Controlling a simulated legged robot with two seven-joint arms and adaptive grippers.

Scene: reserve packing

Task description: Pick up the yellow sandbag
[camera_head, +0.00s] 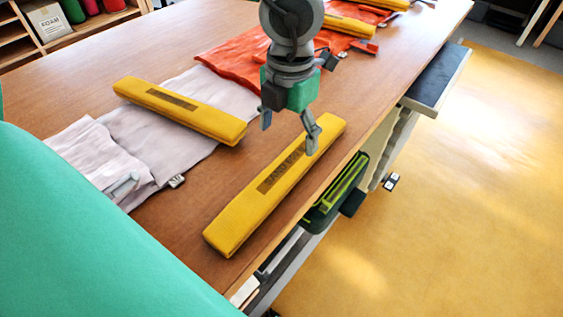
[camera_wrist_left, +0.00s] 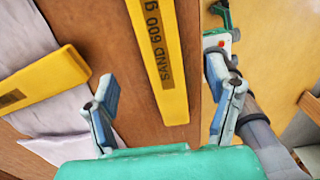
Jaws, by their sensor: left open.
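A yellow sandbag (camera_head: 232,222) with a brown printed label lies on the wooden table (camera_head: 55,100) along its right edge. A second yellow sandbag (camera_head: 190,110) lies across a pale lilac cloth (camera_head: 135,140) to its left. In the left wrist view this sandbag (camera_wrist_left: 162,60) runs between the two open fingers (camera_wrist_left: 161,80), apart from both; the other sandbag (camera_wrist_left: 40,82) shows at left.
An orange-red cloth (camera_head: 235,58) with more yellow sandbags (camera_head: 350,27) lies at the far end. A green holder (camera_head: 338,190) and a dark-topped ledge (camera_head: 437,82) sit beside the table edge.

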